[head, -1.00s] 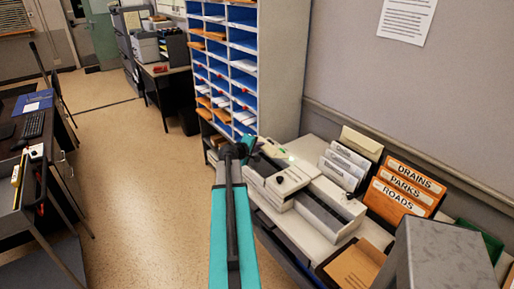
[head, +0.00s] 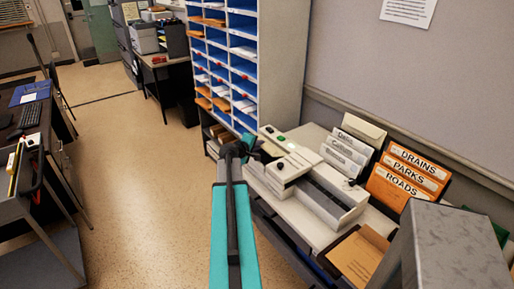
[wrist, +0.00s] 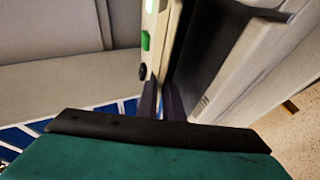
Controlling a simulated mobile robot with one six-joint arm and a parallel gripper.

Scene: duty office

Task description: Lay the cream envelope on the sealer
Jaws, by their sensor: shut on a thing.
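A pale machine with a black knob and a green button (head: 294,167), which looks like the sealer, stands on the side table. My gripper (head: 260,151) is at its left end. In the wrist view my gripper (wrist: 160,95) has its dark fingers close together beside the strip with the green button. It appears shut on a pale part of the machine, though the held part is mostly hidden. A cream sheet or envelope (head: 364,129) stands upright at the back of the white card rack, apart from my gripper; I cannot tell for sure that it is the envelope.
Orange folders (head: 405,175), a brown envelope (head: 360,257) and a grey cabinet (head: 450,250) crowd the right. Blue pigeonholes (head: 243,70) stand behind. The floor (head: 140,180) at left is clear.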

